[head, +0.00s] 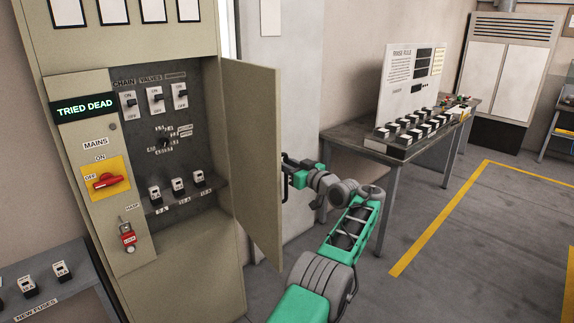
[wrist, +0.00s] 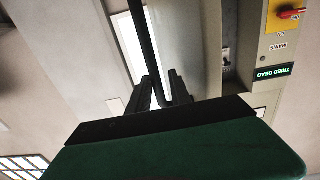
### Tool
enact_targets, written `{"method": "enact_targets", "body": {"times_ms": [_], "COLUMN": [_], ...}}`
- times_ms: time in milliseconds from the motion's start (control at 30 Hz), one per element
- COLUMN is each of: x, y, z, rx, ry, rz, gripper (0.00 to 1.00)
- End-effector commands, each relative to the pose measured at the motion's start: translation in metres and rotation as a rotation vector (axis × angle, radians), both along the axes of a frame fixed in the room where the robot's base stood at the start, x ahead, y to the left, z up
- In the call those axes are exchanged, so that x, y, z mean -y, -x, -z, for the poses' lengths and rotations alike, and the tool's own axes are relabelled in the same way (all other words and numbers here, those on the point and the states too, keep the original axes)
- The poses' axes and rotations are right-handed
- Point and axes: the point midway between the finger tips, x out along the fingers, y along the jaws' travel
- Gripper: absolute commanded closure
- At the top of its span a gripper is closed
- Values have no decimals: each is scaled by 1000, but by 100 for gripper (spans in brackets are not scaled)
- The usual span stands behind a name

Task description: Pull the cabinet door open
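The cabinet door (head: 252,160) is a beige panel hinged on the right side of the cabinet opening (head: 165,140). It stands wide open, swung out toward the right, and the inside shows. A black bar handle (head: 285,184) is on the door's outer face. My gripper (head: 293,164) is at this handle, right of the door. In the wrist view the black handle (wrist: 147,45) runs down between the two dark fingers of my gripper (wrist: 160,88). The fingers look apart, with a pale gap beside the bar; firm contact does not show.
Inside are chain valve switches (head: 155,99) and fuses (head: 178,186). A red mains switch (head: 108,181) and a red padlock (head: 128,238) are on the left panel. A table (head: 362,155) with a rules board stands at right. A new-fuses shelf (head: 60,290) is at lower left. The floor at right is clear.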

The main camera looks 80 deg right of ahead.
Motion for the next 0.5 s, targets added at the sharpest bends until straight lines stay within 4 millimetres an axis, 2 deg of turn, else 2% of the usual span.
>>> {"method": "enact_targets", "body": {"times_ms": [100, 333, 500], "x": [0, 0, -13], "y": [1, 3, 22], "z": [1, 1, 4], "rx": [1, 0, 0], "ry": [-1, -1, -2], "rz": [1, 4, 7], "gripper": [66, 66, 66]}}
